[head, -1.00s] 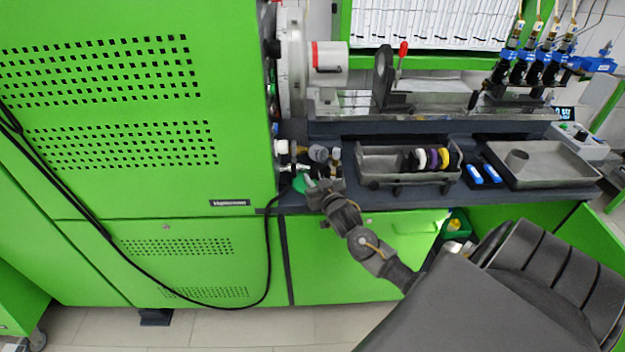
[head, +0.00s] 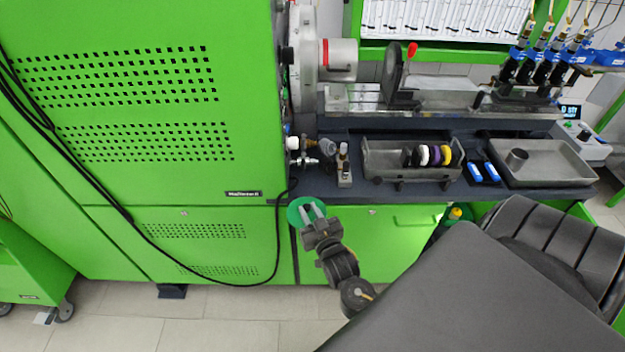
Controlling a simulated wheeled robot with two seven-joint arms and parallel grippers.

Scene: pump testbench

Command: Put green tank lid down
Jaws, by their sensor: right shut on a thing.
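The green tank lid (head: 296,213) is a round green disc in front of the bench's front edge, over the green cabinet door. My right gripper (head: 312,212) is shut on it, with its two pale fingers across the lid's face. The lid is held in the air, apart from the dark bench top (head: 400,188). My left gripper is not in the head view.
Metal fittings (head: 308,160) and a small brass-topped part (head: 344,165) stand on the bench near the green machine (head: 150,100). A grey tray with coloured rings (head: 385,160), blue blocks (head: 484,173) and a shallow metal tray (head: 550,165) are further right. A black cable hangs at left.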

